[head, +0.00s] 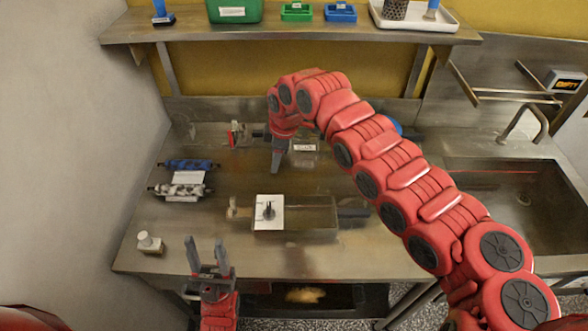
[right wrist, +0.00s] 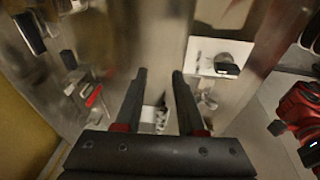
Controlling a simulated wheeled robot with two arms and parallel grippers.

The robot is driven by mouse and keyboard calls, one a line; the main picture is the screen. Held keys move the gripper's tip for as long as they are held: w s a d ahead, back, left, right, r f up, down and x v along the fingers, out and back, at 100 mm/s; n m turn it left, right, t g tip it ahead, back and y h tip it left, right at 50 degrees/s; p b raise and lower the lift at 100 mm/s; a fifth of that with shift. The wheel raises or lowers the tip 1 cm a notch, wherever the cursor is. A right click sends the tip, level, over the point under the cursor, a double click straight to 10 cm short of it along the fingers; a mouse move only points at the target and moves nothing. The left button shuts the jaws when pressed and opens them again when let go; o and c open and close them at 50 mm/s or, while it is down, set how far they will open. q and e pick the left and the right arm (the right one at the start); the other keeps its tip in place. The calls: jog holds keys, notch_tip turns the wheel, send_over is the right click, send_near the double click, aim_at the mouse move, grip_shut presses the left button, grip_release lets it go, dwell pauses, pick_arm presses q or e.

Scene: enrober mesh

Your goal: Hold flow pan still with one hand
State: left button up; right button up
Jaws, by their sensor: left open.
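A shallow rectangular steel pan (head: 318,215), which looks like the flow pan, sits near the front middle of the steel table. A white card (head: 262,222) with a small dark upright piece covers its left end. A white sheet with a dark piece also shows in the right wrist view (right wrist: 205,58). My left gripper (head: 208,243) is open and empty at the table's front edge, left of and in front of the pan, apart from it. My right gripper (head: 278,168) points down behind the pan. Its fingers stand apart in the right wrist view (right wrist: 160,74), with nothing clearly held.
Two rollers, blue (head: 190,164) and mottled (head: 180,190), lie at the left. A white bottle (head: 150,242) stands at the front left corner. A sink (head: 515,205) is at the right. A shelf (head: 290,37) with bins runs along the back. My right arm crosses the table's right side.

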jog(key=g+h, duration=0.1)
jog(key=h, duration=0.1)
send_over(294, 197)
jog(key=shift+n, duration=0.3)
notch_tip(294, 197, down, 12)
jog(key=shift+f, duration=0.2)
grip_shut()
jog(key=shift+w, duration=0.1)
dwell(1.4)
